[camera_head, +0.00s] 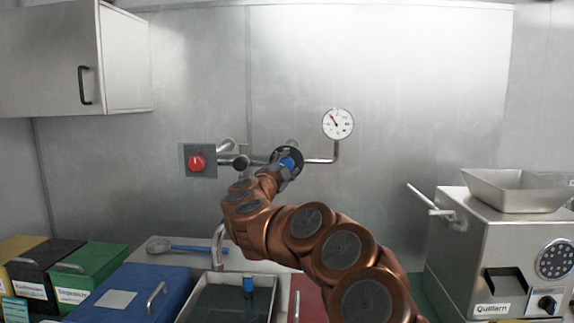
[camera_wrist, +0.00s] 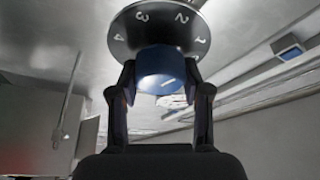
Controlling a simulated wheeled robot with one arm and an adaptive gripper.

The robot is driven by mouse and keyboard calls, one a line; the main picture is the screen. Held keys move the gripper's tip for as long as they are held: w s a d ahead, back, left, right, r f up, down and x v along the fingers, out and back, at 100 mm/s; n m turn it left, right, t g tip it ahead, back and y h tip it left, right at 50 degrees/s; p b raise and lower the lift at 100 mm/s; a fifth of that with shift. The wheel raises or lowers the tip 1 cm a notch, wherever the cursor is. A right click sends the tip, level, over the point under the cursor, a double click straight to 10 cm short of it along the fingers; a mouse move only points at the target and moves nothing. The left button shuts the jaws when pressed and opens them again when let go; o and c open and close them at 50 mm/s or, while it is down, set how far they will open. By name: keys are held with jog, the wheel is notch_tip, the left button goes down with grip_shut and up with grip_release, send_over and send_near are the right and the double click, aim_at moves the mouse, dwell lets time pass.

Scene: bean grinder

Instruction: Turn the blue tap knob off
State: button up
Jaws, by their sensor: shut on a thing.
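The blue tap knob (camera_wrist: 160,70) sits between my two fingers in the wrist view, with a finger against each side. Behind it is a dark round dial (camera_wrist: 158,28) with white numbers, of which 1, 2, 3 and 4 show. A pale line marks the knob face. In the head view, the blue knob (camera_head: 287,164) and dial (camera_head: 289,152) are on the wall pipe, partly covered by my gripper (camera_head: 283,170). My gripper is shut on the knob. I cannot tell which number the knob points to.
A pressure gauge (camera_head: 338,123) stands right of the tap, and a red button (camera_head: 196,162) is on the wall at left. A sink (camera_head: 190,312) with a curved spout lies below. Coloured bins stand left and a steel grinder (camera_head: 470,250) right.

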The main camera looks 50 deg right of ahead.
jog(key=m+g+y, duration=0.1)
jog(key=m, duration=0.2)
jog(key=m+y, duration=0.1)
jog(key=m, duration=0.2)
jog(key=shift+m+g+p, duration=0.3)
jog(key=shift+g+p, duration=0.05)
jog(key=shift+g, duration=0.05)
jog(key=m+y, duration=0.1)
jog(key=m, duration=0.2)
jog(key=shift+f, duration=0.2)
jog(key=shift+f+m+t+y, duration=0.2)
jog(key=shift+m+t+y, duration=0.2)
jog(key=shift+m+y, duration=1)
jog(key=shift+m, duration=0.4)
jog(key=o, duration=1.2)
jog(key=shift+h, duration=0.3)
jog(key=shift+c, duration=0.2)
jog(key=shift+r, duration=0.1)
jog(key=v, duration=1.2)
